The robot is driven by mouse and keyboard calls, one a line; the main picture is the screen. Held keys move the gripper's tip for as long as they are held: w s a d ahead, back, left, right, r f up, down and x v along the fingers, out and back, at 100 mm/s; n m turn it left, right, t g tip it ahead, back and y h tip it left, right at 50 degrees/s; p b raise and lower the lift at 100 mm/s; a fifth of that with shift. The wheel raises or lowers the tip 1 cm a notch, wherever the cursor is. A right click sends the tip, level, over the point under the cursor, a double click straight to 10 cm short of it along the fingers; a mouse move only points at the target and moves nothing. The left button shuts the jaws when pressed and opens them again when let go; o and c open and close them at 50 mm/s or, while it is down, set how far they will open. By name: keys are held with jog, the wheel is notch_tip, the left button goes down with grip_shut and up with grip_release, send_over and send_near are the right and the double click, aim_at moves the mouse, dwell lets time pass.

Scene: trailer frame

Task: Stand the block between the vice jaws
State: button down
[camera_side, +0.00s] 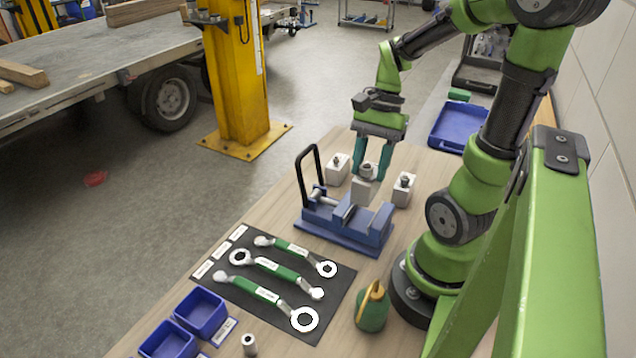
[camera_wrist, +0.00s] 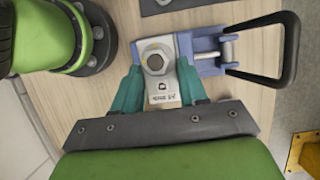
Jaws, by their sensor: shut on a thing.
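A pale block (camera_side: 362,192) with a hex nut on top is held upright between the teal fingers of my gripper (camera_side: 371,178). The blue vice (camera_side: 372,236) stands on the wooden bench, and the block's lower end is by its jaws in the side view. I cannot tell whether the block is between the jaws or just above them. In the wrist view, my gripper (camera_wrist: 159,82) has one finger on each side of the block (camera_wrist: 162,88), which has a printed label. The vice (camera_wrist: 207,62) shows just beyond it, with its black handle to the right.
Two similar blocks stand behind the vice (camera_side: 337,170) and to its right (camera_side: 402,192). A black mat (camera_side: 238,284) with green-handled wrenches lies in front.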

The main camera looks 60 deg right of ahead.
notch_tip(320, 180, down, 7)
jog(key=shift+r, duration=0.2)
jog(key=shift+f, duration=0.15)
jog(key=c, duration=0.6)
grip_release()
jog(key=v, duration=1.2)
jog(key=w+a+r+n+t+h, duration=0.1)
jog(key=w+a+r+n+t, duration=0.1)
jog(key=a+n, duration=0.5)
jog(key=w+a+r+n+t+h, duration=0.1)
jog(key=w+a+r+n+t, duration=0.1)
jog(key=a+n+t, duration=0.3)
jog(key=w+a+n, duration=0.1)
jog(key=a+n, duration=0.1)
jog(key=a, duration=0.2)
jog(key=shift+w+a+r, duration=0.2)
jog(key=shift+a+r, duration=0.1)
jog(key=shift+a, duration=0.05)
